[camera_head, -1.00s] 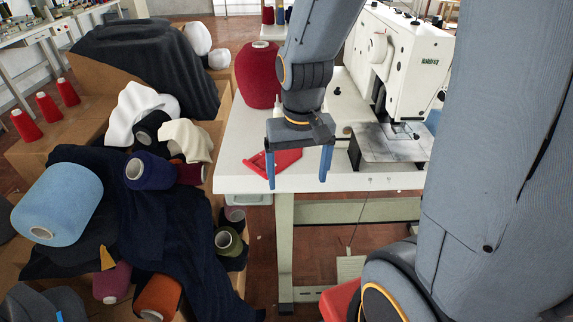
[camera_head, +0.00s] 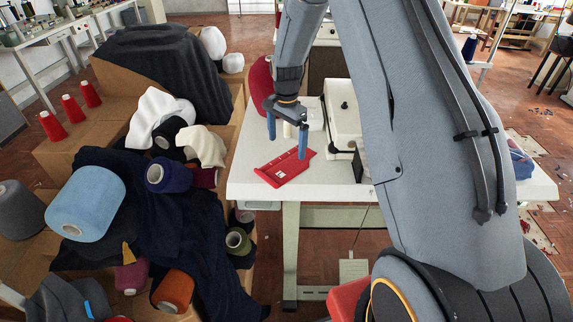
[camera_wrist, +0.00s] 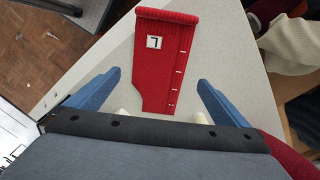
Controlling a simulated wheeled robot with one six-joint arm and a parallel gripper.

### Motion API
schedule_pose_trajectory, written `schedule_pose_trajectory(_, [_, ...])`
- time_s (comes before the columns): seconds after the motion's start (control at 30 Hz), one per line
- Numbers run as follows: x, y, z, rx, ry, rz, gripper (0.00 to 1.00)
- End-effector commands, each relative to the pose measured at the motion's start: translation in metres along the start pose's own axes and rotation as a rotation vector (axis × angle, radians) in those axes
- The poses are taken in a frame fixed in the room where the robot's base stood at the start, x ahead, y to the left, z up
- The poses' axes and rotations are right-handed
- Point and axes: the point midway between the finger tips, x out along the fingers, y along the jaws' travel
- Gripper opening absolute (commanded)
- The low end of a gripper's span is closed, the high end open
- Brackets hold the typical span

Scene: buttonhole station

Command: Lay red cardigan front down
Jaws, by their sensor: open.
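The red cardigan front (camera_head: 285,167) lies flat on the white table (camera_head: 245,187), near its front left edge. In the wrist view the cardigan front (camera_wrist: 160,75) shows a ribbed band, a white tag with a dark mark and a row of small white marks along one side. My gripper (camera_head: 287,147) is open and empty, fingers pointing down, behind the cardigan front in the head view. The buttonhole machine (camera_head: 342,110) is mostly hidden by my arm.
A dark red yarn cone (camera_head: 260,82) stands at the table's left rear. Boxes at left hold cones and dark cloth, including a light blue cone (camera_head: 88,203). Small pale cones show between my fingers. The tabletop left of the cardigan front is clear.

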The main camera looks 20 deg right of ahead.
Motion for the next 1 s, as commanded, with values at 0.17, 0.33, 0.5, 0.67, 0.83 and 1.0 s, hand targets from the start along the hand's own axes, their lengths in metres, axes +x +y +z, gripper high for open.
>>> schedule_pose_trajectory(0.17, [0.014, 0.0, 0.0, 0.005, -0.001, 0.002, 1.0])
schedule_pose_trajectory(0.33, [0.028, 0.001, 0.001, 0.004, -0.001, 0.002, 1.0])
schedule_pose_trajectory(0.5, [0.045, 0.002, 0.003, 0.004, -0.002, 0.003, 1.0])
schedule_pose_trajectory(0.67, [0.064, 0.002, 0.004, 0.003, -0.001, 0.002, 1.0])
schedule_pose_trajectory(0.83, [0.076, 0.001, 0.003, 0.003, 0.0, 0.0, 1.0])
schedule_pose_trajectory(1.0, [0.078, 0.001, 0.003, 0.003, 0.0, -0.001, 1.0])
